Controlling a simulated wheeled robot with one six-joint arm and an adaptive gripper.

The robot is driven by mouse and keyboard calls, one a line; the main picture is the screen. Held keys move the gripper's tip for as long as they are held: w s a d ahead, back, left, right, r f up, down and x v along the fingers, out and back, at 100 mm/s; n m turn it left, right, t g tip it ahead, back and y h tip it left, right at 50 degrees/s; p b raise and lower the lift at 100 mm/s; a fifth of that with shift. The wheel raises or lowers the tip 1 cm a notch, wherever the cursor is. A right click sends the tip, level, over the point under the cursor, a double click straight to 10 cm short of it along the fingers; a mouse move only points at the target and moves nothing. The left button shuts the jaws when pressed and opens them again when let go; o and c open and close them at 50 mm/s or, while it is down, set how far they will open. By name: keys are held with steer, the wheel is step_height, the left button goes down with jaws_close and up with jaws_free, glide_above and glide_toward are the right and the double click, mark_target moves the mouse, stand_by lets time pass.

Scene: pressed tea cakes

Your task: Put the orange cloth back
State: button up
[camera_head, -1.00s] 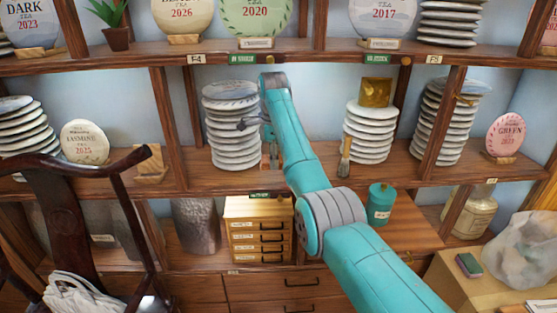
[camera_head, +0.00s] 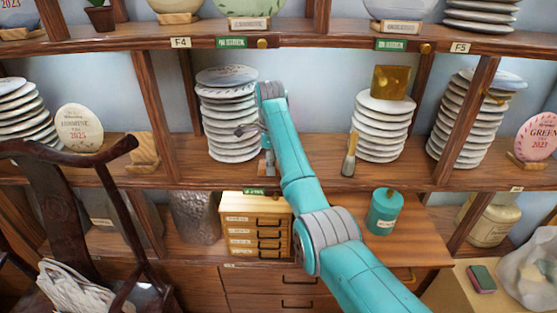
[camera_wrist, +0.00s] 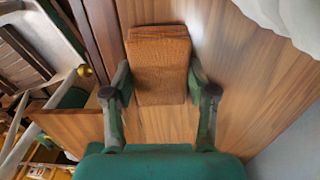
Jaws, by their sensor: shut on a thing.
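The orange cloth (camera_wrist: 160,52) is a folded, textured block between the two fingers of my gripper (camera_wrist: 160,80) in the wrist view. The fingers are shut on its sides. Wood-grain shelf boards show behind and around it; I cannot tell whether the cloth touches them. In the head view my gripper (camera_head: 264,160) is at the middle shelf (camera_head: 310,178), just right of a tall stack of pale tea cakes (camera_head: 229,120). There the cloth is mostly hidden and too small to make out.
A brush (camera_head: 349,155) stands right of my gripper, beside another stack (camera_head: 380,130) with a golden block on top. Below are a small drawer box (camera_head: 256,225) and a teal canister (camera_head: 384,212). A dark chair (camera_head: 70,225) stands at left. Shelf space between gripper and brush is clear.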

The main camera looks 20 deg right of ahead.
steer(key=shift+a, duration=0.1)
steer(key=o, duration=1.1)
steer(key=shift+f, duration=0.15)
